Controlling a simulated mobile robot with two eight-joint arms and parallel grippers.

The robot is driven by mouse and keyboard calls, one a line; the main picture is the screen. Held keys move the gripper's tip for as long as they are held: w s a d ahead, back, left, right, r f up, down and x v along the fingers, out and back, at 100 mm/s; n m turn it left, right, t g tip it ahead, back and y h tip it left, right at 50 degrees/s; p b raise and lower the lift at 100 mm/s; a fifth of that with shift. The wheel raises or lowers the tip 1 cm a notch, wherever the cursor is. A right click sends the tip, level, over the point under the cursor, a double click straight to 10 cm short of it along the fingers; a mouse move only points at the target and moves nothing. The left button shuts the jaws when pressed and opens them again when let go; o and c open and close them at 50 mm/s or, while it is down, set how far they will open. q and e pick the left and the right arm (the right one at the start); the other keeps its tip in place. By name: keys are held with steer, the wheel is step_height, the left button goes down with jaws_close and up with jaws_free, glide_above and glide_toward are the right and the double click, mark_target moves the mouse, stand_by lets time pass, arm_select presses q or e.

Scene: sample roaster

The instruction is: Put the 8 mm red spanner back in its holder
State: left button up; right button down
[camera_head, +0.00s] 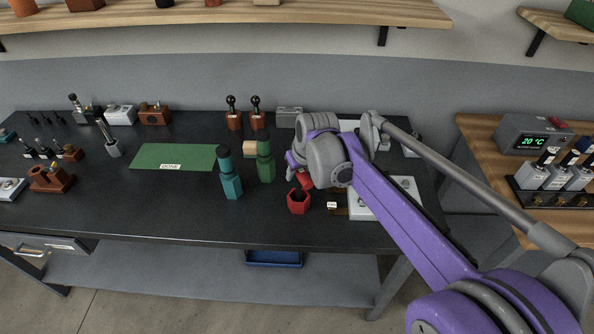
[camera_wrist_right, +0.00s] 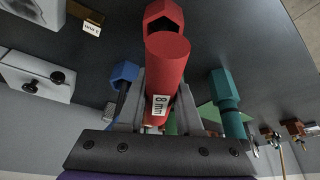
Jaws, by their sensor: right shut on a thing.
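My right gripper (camera_head: 297,168) is shut on the red spanner (camera_wrist_right: 167,75), whose handle bears an "8 mm" label; the gripper's fingers flank it in the right wrist view. In the head view only a little of the red spanner (camera_head: 304,180) shows below the gripper. The red hexagonal holder (camera_head: 298,203) stands on the bench just below and in front of the gripper, with its dark opening showing. In the right wrist view the holder (camera_wrist_right: 163,14) lies just beyond the spanner. I cannot tell whether they touch. My left gripper is not in view.
A teal spanner (camera_head: 230,172) and a green one (camera_head: 265,160) stand left of the red holder. A blue piece (camera_wrist_right: 123,76) is close beside my gripper in the wrist view. A white-grey box (camera_head: 370,205) is to the right. The bench front is clear.

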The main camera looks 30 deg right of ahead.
steer(key=shift+c, duration=2.4)
jaws_free()
steer(key=v, duration=1)
steer(key=shift+s+r+p, duration=0.2)
steer(key=shift+r+p, duration=0.15)
steer(key=shift+p, duration=0.05)
steer(key=s+a+f, duration=0.5)
steer(key=s+f, duration=0.2)
steer(key=s, duration=0.2)
steer(key=s+a+f+p, duration=0.1)
steer(key=s+a+f, duration=0.4)
steer(key=s+f, duration=0.3)
steer(key=shift+s+f+n+t, duration=0.3)
steer(key=shift+s+t, duration=0.1)
steer(key=shift+s, duration=0.1)
